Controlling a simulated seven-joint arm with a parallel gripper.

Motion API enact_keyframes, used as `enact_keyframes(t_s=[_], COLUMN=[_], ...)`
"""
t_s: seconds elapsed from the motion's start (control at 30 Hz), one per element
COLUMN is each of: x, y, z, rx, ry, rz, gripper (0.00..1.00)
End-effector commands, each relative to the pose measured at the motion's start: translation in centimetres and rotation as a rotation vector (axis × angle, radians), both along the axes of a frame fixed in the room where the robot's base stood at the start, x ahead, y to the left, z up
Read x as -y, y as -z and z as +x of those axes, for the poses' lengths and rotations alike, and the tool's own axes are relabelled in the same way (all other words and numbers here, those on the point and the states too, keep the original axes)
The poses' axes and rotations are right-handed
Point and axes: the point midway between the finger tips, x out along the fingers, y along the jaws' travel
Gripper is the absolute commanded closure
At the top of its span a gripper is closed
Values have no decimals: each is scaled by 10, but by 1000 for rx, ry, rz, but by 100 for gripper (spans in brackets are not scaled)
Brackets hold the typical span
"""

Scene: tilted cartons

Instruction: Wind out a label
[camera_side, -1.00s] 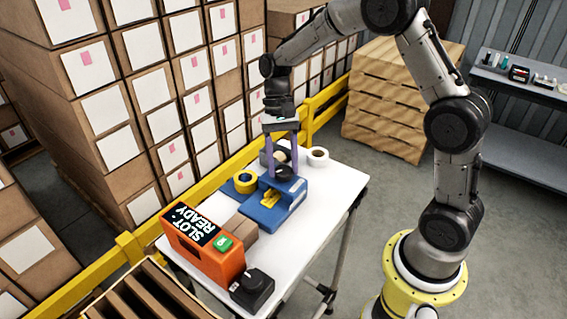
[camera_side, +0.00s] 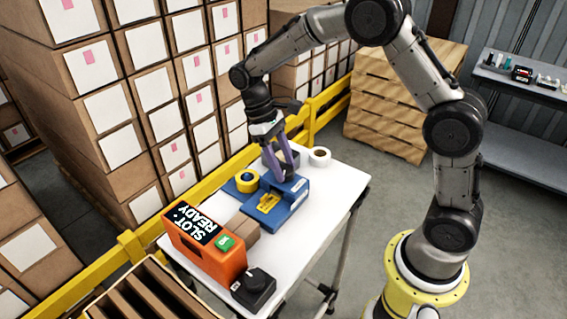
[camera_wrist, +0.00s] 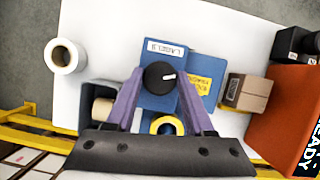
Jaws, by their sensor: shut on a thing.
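The blue label dispenser (camera_side: 290,208) sits on the white table; its top bears a white "LABELS" plate (camera_wrist: 166,48) in the wrist view. A yellow piece (camera_side: 268,202) lies on its lower part, and it also shows in the wrist view (camera_wrist: 202,85). A black round knob with a white mark (camera_wrist: 159,76) stands on the dispenser. My gripper (camera_wrist: 159,80) is shut on this knob, one purple finger on each side. In the side view my gripper (camera_side: 285,170) leans over and its fingers mostly hide the knob. I see no label clearly sticking out.
A yellow tape roll (camera_side: 247,181), a white roll (camera_side: 319,157) and a small carton (camera_side: 243,229) stand around the dispenser. An orange box (camera_side: 208,256) shows "SLOT: READY", with a black dial unit (camera_side: 254,289) beside it. A yellow rail (camera_side: 220,172) and stacked cartons (camera_side: 135,100) border the table.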

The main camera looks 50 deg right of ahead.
Motion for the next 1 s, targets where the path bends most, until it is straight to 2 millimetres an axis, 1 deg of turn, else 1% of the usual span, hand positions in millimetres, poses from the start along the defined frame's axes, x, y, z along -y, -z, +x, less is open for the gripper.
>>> enact_keyframes(t_s=[0.1,0.3,0.83,0.87,1.0], x=[-1,-1,-1,-1,-1], y=[-2,-2,-2,-2,-1], z=[1,1,1,1,1], rx=[4,5,5,5,4], ry=[-61,-121,-144,-144,-143], rz=[0,0,0,0,-1], gripper=[100,100,100,45,20])
